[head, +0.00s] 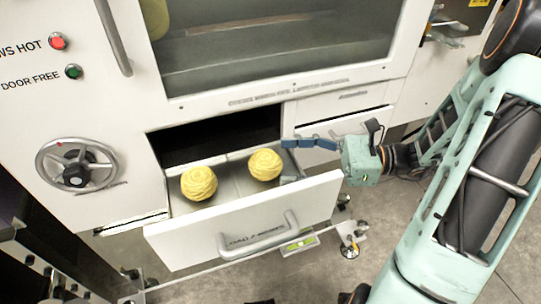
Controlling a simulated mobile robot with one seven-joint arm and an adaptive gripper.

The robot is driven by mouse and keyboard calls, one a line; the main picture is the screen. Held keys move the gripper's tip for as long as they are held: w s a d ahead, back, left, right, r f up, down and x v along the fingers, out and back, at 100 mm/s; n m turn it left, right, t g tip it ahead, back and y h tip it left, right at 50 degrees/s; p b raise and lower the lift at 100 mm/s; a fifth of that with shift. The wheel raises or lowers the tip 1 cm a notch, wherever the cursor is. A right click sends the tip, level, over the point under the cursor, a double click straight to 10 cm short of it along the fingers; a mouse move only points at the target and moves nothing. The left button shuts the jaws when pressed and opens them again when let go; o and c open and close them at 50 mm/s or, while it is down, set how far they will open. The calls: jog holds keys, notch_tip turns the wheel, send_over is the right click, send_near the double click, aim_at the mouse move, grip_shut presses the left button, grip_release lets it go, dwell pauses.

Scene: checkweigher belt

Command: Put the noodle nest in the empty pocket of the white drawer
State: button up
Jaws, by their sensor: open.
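The white drawer (180,246) is pulled out below the oven-like window. Two round yellow noodle nests sit in it, a left nest (199,183) and a right nest (264,164). They are apart from each other, on grey metal with a thin seam between them. I cannot make out which pocket is empty. My gripper (286,161) reaches in from the right over the drawer's right side. Its blue fingers are spread, one behind and one lower by the drawer wall. Their tips are just right of the right nest, and nothing is seen held between them.
The drawer's front handle (260,238) sticks out toward the camera. A handwheel (77,178) and red and green buttons are on the white panel at left. Grey floor is free at lower right, beside my arm.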

jog(key=d+p, duration=0.1)
jog(key=d, duration=0.5)
jog(key=shift+s+d+r, duration=0.15)
jog(key=shift+s+d, duration=0.1)
jog(key=shift+s, duration=0.1)
jog(key=shift+d, duration=0.1)
